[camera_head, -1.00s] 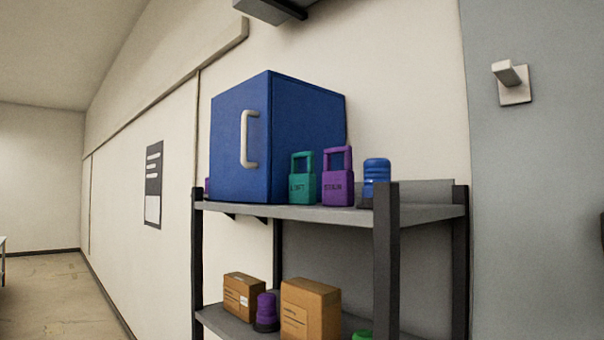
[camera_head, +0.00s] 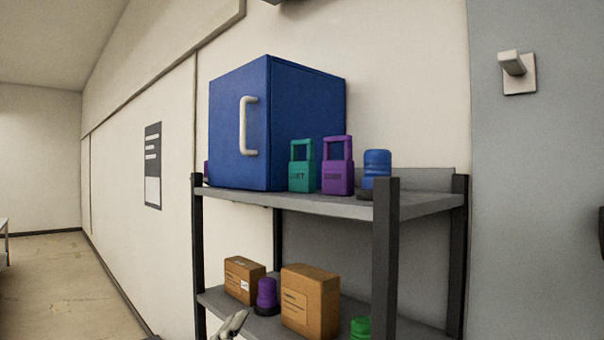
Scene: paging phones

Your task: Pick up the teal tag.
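The teal tag (camera_head: 302,168) stands upright on the top shelf, in front of the blue cabinet's right side. It has a loop handle and dark lettering that is hard to read. A purple tag (camera_head: 338,169) of like shape stands close to its right. A light grey piece at the bottom edge, left of centre, looks like the tip of one of my grippers (camera_head: 230,325); it is well below the teal tag and apart from it. I cannot tell which arm it belongs to or how its fingers stand.
The blue cabinet (camera_head: 262,125) with a white handle fills the left of the top shelf (camera_head: 420,203). A blue-capped jar (camera_head: 376,170) stands right of the tags, partly behind the front post (camera_head: 385,260). The lower shelf holds boxes (camera_head: 310,302) and a purple jar (camera_head: 267,294).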

